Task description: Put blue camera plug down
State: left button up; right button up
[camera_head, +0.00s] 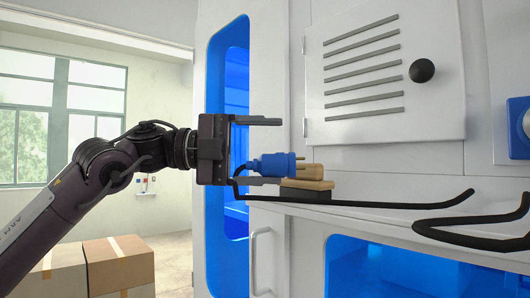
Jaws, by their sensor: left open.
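The blue camera plug (272,164) lies roughly level above the ledge, with its tan pronged end pointing right over a small block (306,188) with a tan top and dark base. A black cable runs from its rear. My left gripper (272,151) comes in from the left with its jaws apart, one finger above the plug and one below it. The fingers do not visibly clamp the plug. Whether the plug rests on the block or the lower finger is hard to tell. My right gripper is not in view.
A vented panel (385,75) with a black knob stands behind. A blue socket (518,127) is at the right edge. Cardboard boxes (118,265) stand lower left.

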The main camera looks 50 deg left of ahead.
pick_arm(q)
jog(key=o, duration=0.5)
jog(key=shift+s+a+f+b, duration=0.1)
jog(key=shift+s+a+b, duration=0.1)
jog(key=shift+a+b, duration=0.1)
jog(key=b+v, duration=0.2)
jog(key=v, duration=0.5)
jog(key=shift+s, duration=0.1)
jog(key=c, duration=2.1)
